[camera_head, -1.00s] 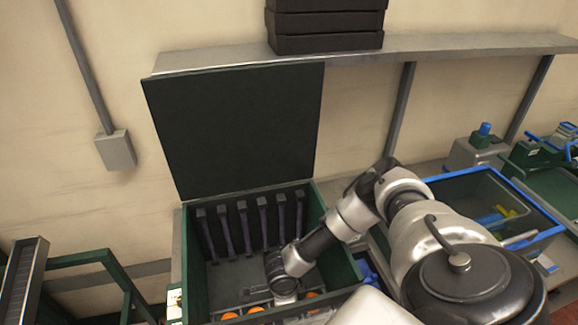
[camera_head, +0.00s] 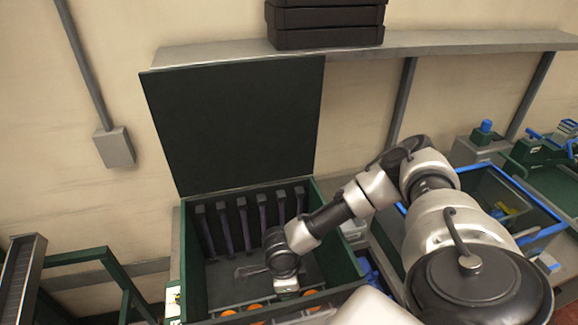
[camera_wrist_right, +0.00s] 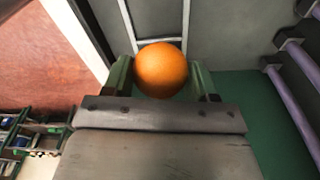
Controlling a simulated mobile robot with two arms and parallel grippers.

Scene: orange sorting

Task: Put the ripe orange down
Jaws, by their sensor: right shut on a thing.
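A ripe orange (camera_wrist_right: 161,70) sits between the two green fingers of my right gripper (camera_wrist_right: 160,72) in the wrist view. The gripper is shut on it. In the head view my right wrist (camera_head: 281,256) reaches down inside the open green box (camera_head: 193,270). The held orange and the fingertips cannot be made out there. Other oranges (camera_head: 254,307) show low along the box's front side, partly cut by the front edge and dividers. My left gripper is not in view.
The box's dark lid (camera_head: 235,125) stands open behind it. Purple-edged upright slats (camera_head: 243,225) line its back wall. A blue-rimmed crate (camera_head: 540,236) stands to the right. A shelf (camera_head: 450,42) with black cases (camera_head: 326,22) runs above.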

